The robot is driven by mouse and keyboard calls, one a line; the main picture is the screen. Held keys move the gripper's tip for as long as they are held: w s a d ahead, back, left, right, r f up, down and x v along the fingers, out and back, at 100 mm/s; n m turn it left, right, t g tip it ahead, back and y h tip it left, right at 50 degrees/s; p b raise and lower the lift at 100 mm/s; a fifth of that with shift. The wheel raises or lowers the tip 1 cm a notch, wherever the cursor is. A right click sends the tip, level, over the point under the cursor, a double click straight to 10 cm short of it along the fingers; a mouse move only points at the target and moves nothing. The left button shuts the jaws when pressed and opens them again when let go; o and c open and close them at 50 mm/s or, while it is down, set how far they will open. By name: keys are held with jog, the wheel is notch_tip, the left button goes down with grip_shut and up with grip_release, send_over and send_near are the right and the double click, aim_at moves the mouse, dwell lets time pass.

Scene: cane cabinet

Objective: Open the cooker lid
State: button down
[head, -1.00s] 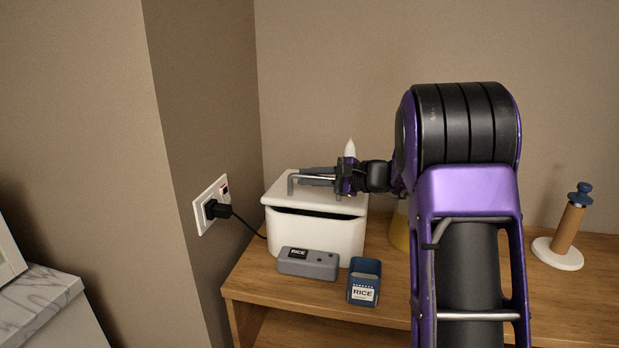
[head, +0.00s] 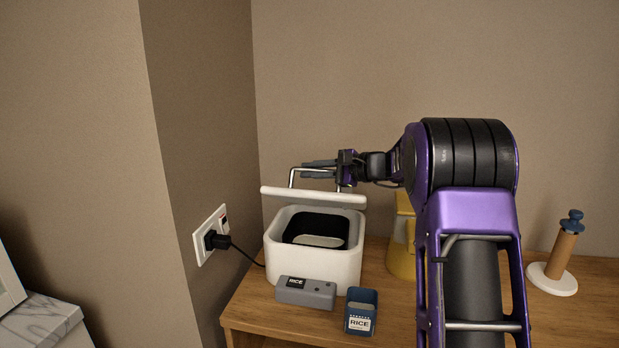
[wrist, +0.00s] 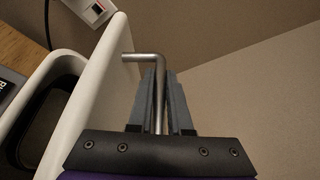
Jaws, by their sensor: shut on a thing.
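The white cooker (head: 314,268) stands on the wooden counter, its dark inner pot and a pale surface in it showing from above. Its white lid (head: 313,197) is raised and tilted up at the back. A bent metal handle (head: 292,177) is fixed to the lid. My gripper (head: 320,170) is shut on this handle, reaching in from the right. In the wrist view the handle (wrist: 144,57) runs between the two grey fingers (wrist: 160,102), and the lid's white edge (wrist: 95,85) is close on the left.
A grey box marked RICE (head: 306,292) and a blue cup marked RICE (head: 361,311) stand before the cooker. A yellow container (head: 402,245) is partly hidden by my arm. A plug and cord (head: 217,241) are at the left wall. A paper-roll-like holder (head: 562,250) stands right.

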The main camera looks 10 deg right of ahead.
jog(key=shift+w+d+r, duration=0.25)
jog(key=shift+w+r, duration=0.2)
jog(key=shift+w, duration=0.05)
jog(key=c, duration=0.8)
grip_release()
jog(key=shift+c, duration=0.2)
jog(key=v, duration=1.7)
jog(key=shift+s+d, duration=0.15)
jog(key=shift+s, duration=0.05)
